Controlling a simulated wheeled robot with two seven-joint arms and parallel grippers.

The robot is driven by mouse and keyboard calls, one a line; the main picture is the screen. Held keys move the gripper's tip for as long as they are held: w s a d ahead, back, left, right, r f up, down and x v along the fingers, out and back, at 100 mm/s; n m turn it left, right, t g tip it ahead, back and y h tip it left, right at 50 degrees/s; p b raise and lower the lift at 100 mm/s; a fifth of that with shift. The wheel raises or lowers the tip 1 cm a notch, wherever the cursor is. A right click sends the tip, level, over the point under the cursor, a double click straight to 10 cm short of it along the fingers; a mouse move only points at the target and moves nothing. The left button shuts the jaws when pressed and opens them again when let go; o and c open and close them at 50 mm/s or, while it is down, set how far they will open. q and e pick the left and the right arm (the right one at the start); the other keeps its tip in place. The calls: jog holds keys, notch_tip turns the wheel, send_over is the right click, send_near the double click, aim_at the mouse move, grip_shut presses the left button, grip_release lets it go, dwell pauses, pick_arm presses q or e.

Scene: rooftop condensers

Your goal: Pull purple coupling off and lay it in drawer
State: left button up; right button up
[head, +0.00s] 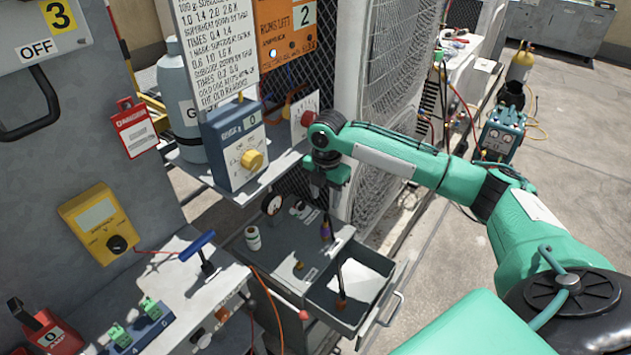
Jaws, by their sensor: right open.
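A small purple coupling (326,230) with a yellowish part stands upright on the grey cart top, near its right end. My right gripper (325,196) comes in from the right and points down above the coupling. It is open, and its dark fingers are small in the view. I see no contact with the coupling. The drawer (386,308) of the cart is pulled out at the front right. A pale sheet and a dark upright rod with an orange-brown base show inside it. My left gripper is out of view.
On the cart top stand a gauge (272,204), a white roll (253,238) and a small brass fitting (299,265). A blue box with a yellow knob (251,160) sits on a shelf left of my gripper. A mesh fence (340,90) rises behind.

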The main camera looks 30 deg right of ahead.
aim_at(325, 221)
notch_tip(325, 221, down, 3)
jog(key=shift+f, duration=0.1)
notch_tip(325, 221, down, 9)
jog(key=shift+r, duration=0.1)
jog(key=shift+f, duration=0.7)
jog(key=shift+c, duration=0.2)
jog(key=c, duration=0.4)
grip_shut()
jog(key=shift+c, duration=1.9)
grip_release()
grip_shut()
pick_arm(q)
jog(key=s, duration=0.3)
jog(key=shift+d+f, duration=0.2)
